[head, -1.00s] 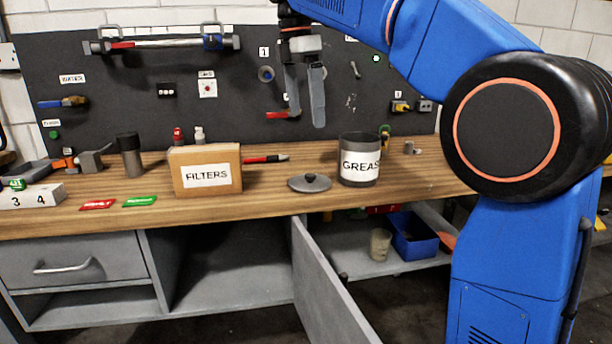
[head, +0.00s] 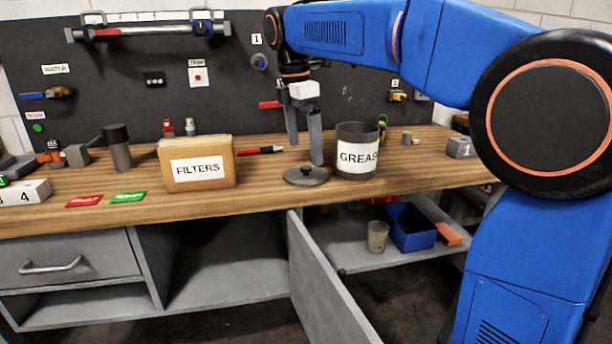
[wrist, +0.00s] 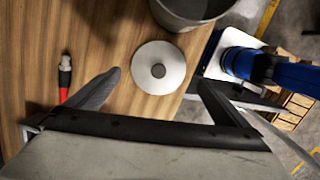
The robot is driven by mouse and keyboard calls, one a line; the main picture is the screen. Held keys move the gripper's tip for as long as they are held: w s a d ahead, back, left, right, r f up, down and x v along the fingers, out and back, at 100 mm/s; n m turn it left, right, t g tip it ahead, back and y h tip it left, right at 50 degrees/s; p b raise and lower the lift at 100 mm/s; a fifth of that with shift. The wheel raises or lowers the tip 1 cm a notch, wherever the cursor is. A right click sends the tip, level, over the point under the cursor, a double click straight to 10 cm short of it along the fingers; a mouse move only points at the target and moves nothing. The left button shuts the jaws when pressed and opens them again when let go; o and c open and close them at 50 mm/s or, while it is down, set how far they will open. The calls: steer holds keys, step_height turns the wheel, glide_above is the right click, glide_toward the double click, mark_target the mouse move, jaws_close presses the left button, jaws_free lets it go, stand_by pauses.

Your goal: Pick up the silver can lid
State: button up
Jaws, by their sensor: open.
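The silver can lid (head: 306,177) is a round grey disc with a dark knob on top. It lies flat on the wooden workbench, just left of the open grease can (head: 357,160). In the wrist view the lid (wrist: 145,82) shows as a pale disc with its knob in the middle, ahead of the space between my fingers. My gripper (head: 304,155) points down over the bench with its fingers close to the lid, apart and empty. In the wrist view my gripper (wrist: 158,92) has its two fingers spread wide. I cannot tell the exact height above the lid.
The grease can (wrist: 193,8) stands close beside the lid. A cabinet door (head: 325,285) hangs open below the bench edge. The bench front near the lid is clear.

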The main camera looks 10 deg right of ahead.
mark_target(305, 167)
steer(key=shift+w+d+f, duration=0.1)
steer(key=shift+f, duration=1.4)
steer(key=shift+w+d+f, duration=0.1)
steer(key=shift+f, duration=1.35)
steer(key=c, duration=0.9)
